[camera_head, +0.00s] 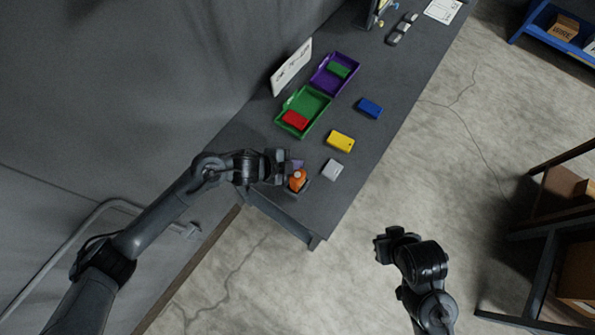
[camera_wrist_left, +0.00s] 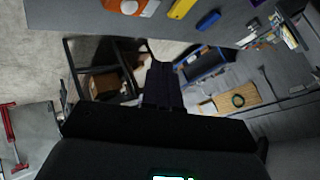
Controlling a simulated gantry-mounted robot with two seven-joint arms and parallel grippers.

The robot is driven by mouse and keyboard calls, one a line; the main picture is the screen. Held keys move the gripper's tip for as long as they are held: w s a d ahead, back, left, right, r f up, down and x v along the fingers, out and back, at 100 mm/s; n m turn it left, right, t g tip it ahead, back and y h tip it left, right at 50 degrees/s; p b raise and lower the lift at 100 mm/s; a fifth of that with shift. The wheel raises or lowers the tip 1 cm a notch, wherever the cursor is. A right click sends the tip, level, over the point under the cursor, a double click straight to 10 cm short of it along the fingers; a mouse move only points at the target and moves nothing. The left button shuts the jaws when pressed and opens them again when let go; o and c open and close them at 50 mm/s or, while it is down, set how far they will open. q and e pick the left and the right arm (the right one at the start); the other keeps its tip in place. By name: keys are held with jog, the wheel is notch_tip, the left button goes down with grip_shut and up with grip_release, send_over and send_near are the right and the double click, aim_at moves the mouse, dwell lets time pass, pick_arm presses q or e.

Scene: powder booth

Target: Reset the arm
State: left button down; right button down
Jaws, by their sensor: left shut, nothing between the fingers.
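My left arm comes in from the left in the head view. Its gripper (camera_head: 284,167) is over the near end of the dark grey table (camera_head: 376,121), shut and empty. Just beside it, partly overlapped in view, is an orange item (camera_head: 297,180). In the left wrist view the dark fingers (camera_wrist_left: 161,86) point out over the floor, with the table edge at the top. My right gripper (camera_head: 381,247) hangs over the floor, right of the table. Its fingers are too small and dark to read.
A green tray (camera_head: 319,98) holds a red block; a purple tray (camera_head: 326,80) holds a green one. Yellow (camera_head: 340,141), blue (camera_head: 370,108) and light grey (camera_head: 332,169) blocks lie on the table. A wall is at left, and shelving (camera_head: 541,237) at right. The floor between is clear.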

pick_arm(q)
jog(key=s+d+f+n+g, duration=0.1)
jog(key=s+d+f+g, duration=0.15)
jog(key=s+f, duration=0.55)
jog(key=s+d+r+n+t+h+p, duration=0.1)
jog(key=s+d+r+n+t+h, duration=0.2)
jog(key=s, duration=0.5)
jog(key=s+a+r+n+y, duration=0.2)
jog(key=a+n, duration=0.3)
jog(key=a, duration=0.4)
jog(key=s+a+r+n+g+y, duration=0.1)
jog(key=s+a+r+n+y, duration=0.1)
jog(key=a+r+n+y, duration=0.3)
jog(key=s+a+r+n+y, duration=0.2)
jog(key=a+n, duration=0.3)
jog(key=a, duration=0.7)
jog(key=shift+s+a+r+y+p, duration=0.15)
jog(key=shift+a+r+y+p, duration=0.25)
jog(key=shift+r+y, duration=0.5)
